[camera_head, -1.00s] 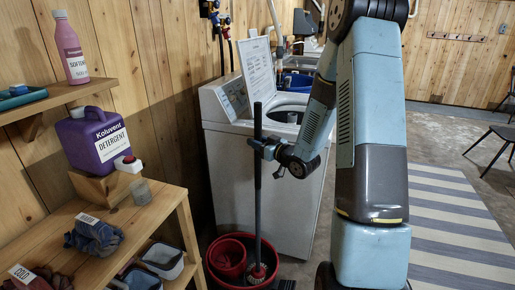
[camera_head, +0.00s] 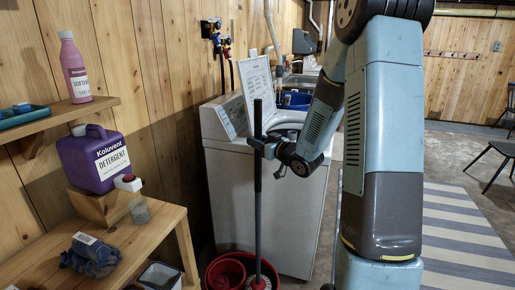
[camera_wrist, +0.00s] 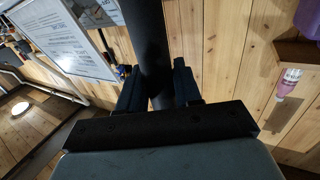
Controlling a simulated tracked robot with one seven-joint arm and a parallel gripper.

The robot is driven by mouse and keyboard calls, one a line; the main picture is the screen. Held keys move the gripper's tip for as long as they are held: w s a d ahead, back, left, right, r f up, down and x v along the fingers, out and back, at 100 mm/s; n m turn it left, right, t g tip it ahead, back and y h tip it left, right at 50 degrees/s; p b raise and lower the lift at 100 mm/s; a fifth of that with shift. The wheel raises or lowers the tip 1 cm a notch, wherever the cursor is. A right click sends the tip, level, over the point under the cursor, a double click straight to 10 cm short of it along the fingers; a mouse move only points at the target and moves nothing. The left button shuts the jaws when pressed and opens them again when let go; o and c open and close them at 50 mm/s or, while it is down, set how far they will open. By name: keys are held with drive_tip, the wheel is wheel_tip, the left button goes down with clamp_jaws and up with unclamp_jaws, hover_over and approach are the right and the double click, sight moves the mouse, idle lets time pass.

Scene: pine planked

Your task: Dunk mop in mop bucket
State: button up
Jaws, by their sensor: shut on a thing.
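The mop has a dark upright pole (camera_head: 257,205) in the head view. Its red-and-white head (camera_head: 260,283) is low inside the red mop bucket (camera_head: 273,268), partly cut off by the bottom edge of the picture. Whether the head touches the bucket floor cannot be seen. A smaller round red part (camera_head: 226,272) sits at the bucket's left side. My gripper (camera_head: 258,146) is shut around the upper pole, a little below its top end. In the wrist view the pole (camera_wrist: 152,50) stands between both dark fingers (camera_wrist: 158,90).
A white washing machine (camera_head: 262,210) with its lid raised stands just behind the mop. At left, a wooden bench (camera_head: 150,235) carries a purple detergent jug (camera_head: 100,158), and a shelf (camera_head: 70,112) holds a pink bottle (camera_head: 74,68). A striped rug (camera_head: 460,230) lies at right.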

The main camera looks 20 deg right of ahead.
sight(261, 120)
drive_tip(key=shift+r, duration=4.1)
drive_tip(key=shift+s, duration=0.1)
